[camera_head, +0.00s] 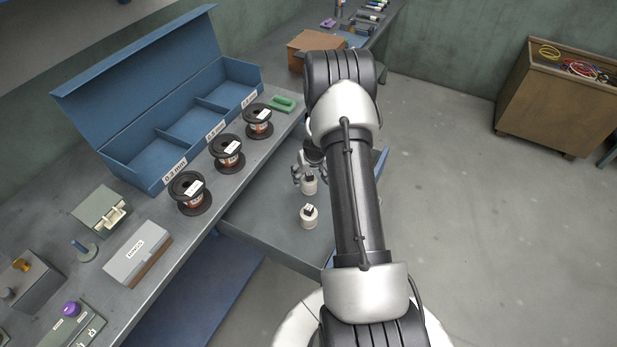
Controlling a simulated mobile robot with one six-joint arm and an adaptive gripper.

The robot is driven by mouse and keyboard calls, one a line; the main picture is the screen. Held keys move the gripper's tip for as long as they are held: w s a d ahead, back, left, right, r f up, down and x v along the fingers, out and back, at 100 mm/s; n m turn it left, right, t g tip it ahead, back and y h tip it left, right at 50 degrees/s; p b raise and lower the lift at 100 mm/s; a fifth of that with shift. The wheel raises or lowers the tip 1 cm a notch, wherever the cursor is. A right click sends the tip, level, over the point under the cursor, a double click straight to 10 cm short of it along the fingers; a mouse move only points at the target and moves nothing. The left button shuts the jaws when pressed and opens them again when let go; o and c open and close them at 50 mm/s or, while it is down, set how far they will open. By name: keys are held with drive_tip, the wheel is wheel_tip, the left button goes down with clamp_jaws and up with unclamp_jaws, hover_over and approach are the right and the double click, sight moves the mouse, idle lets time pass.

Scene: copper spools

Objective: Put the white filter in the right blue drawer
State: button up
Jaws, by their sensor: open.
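My arm hides part of the gripper and the surface's right side. A blue box (150,150) with an upright lid and several compartments stands on the bench; the compartments visible look empty.
Three copper spools (189,194) stand in a row before the blue box. A grey labelled box (138,253) and small devices lie at the bench's near left. A brown box (312,46) stands farther back. A wooden crate with cables (556,100) is at the right; floor there is clear.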

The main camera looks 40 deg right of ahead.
sight(311, 184)
drive_tip(key=p+v, duration=0.1)
drive_tip(key=v, duration=0.6)
drive_tip(key=shift+a+r, duration=0.1)
drive_tip(key=s+a+r+n+t+y, duration=0.1)
drive_tip(key=s+a+r, duration=0.1)
drive_tip(key=a+r, duration=0.85)
drive_tip(key=s+a+r+n, duration=0.15)
drive_tip(key=a+r, duration=0.55)
drive_tip(key=r, duration=0.7)
drive_tip(key=s+a+r, duration=0.3)
drive_tip(key=s+a, duration=0.1)
drive_tip(key=s, duration=0.3)
drive_tip(key=s+a+r+n, duration=0.1)
drive_tip(key=s+a+r, duration=0.1)
drive_tip(key=s+a, duration=0.2)
drive_tip(key=s+a+r+n, duration=0.1)
drive_tip(key=s+a+r, duration=0.2)
drive_tip(key=s, duration=0.7)
drive_tip(key=shift+s+a+r, duration=0.3)
drive_tip(key=shift+s+a, duration=0.1)
drive_tip(key=shift+a, duration=0.45)
drive_tip(key=shift+d, duration=0.1)
